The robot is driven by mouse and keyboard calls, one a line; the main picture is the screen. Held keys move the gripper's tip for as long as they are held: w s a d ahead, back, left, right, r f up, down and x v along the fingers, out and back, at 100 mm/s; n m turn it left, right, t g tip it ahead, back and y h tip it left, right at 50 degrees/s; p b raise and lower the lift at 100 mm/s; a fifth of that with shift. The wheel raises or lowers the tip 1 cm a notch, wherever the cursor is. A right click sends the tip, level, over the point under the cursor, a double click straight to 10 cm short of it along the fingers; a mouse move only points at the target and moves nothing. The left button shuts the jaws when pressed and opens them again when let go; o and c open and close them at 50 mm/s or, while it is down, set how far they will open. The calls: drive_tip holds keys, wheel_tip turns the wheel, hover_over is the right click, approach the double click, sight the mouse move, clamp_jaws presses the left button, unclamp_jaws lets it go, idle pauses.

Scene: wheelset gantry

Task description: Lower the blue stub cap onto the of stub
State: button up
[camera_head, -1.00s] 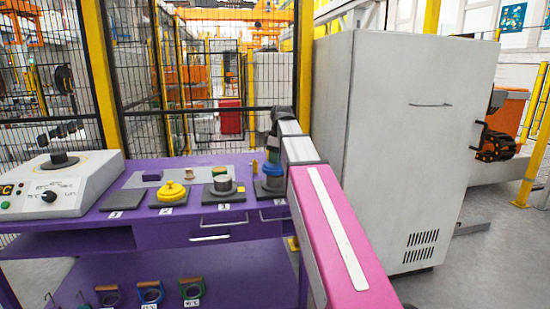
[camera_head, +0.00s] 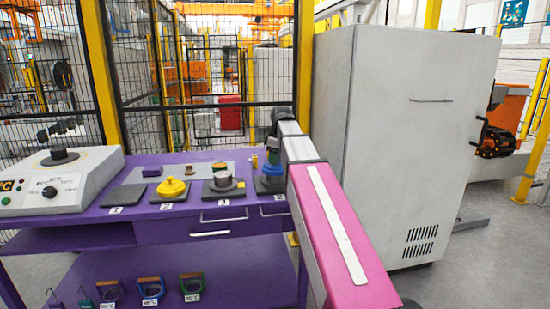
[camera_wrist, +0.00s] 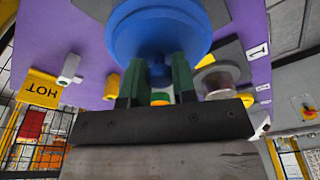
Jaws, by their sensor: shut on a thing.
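The blue stub cap (camera_wrist: 160,30) fills the upper middle of the wrist view. My gripper (camera_wrist: 158,80) has green fingers on either side of the cap's blue knob and is shut on it. In the head view the blue cap (camera_head: 271,169) is at the right end of the purple bench, above a dark pad. Whether it touches anything under it cannot be told, as any stub there is hidden. A bare grey stub (camera_head: 222,180) stands on the pad to the left; it also shows in the wrist view (camera_wrist: 217,78).
A yellow cap (camera_head: 171,187) sits on another pad of the purple bench (camera_head: 180,212). A heater unit (camera_head: 60,183) is at the left end. Small parts stand behind the pads. A grey cabinet (camera_head: 405,150) stands close to the right of my arm; a mesh fence is behind.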

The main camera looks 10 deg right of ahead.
sight(279, 165)
drive_tip(key=shift+f, duration=0.7)
drive_tip(key=o, duration=1)
drive_tip(key=shift+r, duration=0.1)
drive_tip(key=r, duration=0.3)
drive_tip(key=d+r, duration=0.1)
drive_tip(key=r, duration=0.6)
drive_tip(key=shift+s+d+r, duration=0.2)
drive_tip(key=shift+s, duration=0.2)
